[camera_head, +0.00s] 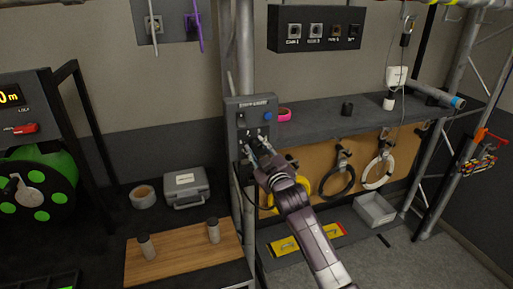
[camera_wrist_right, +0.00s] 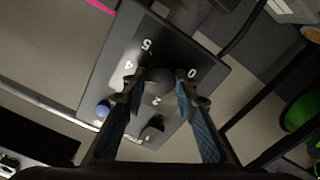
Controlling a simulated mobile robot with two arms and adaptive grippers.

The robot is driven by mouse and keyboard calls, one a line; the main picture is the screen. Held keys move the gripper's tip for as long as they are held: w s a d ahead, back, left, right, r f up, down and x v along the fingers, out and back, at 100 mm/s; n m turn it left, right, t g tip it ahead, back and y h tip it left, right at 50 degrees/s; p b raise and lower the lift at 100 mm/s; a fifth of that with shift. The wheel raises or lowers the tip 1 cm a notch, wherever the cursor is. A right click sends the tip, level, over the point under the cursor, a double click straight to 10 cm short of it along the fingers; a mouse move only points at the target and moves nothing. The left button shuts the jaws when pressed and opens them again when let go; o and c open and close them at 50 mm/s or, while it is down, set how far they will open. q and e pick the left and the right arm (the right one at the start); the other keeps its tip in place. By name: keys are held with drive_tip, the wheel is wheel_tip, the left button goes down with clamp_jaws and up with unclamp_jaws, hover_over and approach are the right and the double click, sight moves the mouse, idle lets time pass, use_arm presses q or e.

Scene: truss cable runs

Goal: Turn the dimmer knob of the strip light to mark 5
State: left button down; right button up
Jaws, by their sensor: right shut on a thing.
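The strip light's dimmer box (camera_head: 238,110) is a dark grey panel on the upright post, left of the shelf. It has a blue button (camera_head: 268,116) and a black switch (camera_head: 240,117). My right gripper (camera_head: 257,144) reaches up to its lower part. In the wrist view the panel (camera_wrist_right: 115,62) appears turned over, with marks 0, 2, 4 and 5 readable around the dark round knob (camera_wrist_right: 160,80). The right gripper's fingers (camera_wrist_right: 160,92) are shut on the knob, one on each side. I cannot make out the knob's pointer. My left gripper is not in view.
A shelf (camera_head: 345,112) with a pink tape roll (camera_head: 284,114) adjoins the box on the right. Cable coils (camera_head: 338,178) hang below. A grey case (camera_head: 185,190) and a wooden board (camera_head: 185,258) lie at lower left.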

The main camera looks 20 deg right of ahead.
drive_tip(key=m, duration=0.6)
drive_tip(key=shift+f+p, duration=0.1)
drive_tip(key=shift+p, duration=0.3)
drive_tip(key=m+p, duration=0.1)
drive_tip(key=m, duration=0.6)
drive_tip(key=o, duration=1.1)
drive_tip(key=shift+o, duration=0.2)
drive_tip(key=shift+s+d, duration=0.1)
drive_tip(key=s, duration=1.1)
drive_tip(key=shift+s+d, duration=0.15)
drive_tip(key=shift+s, duration=0.25)
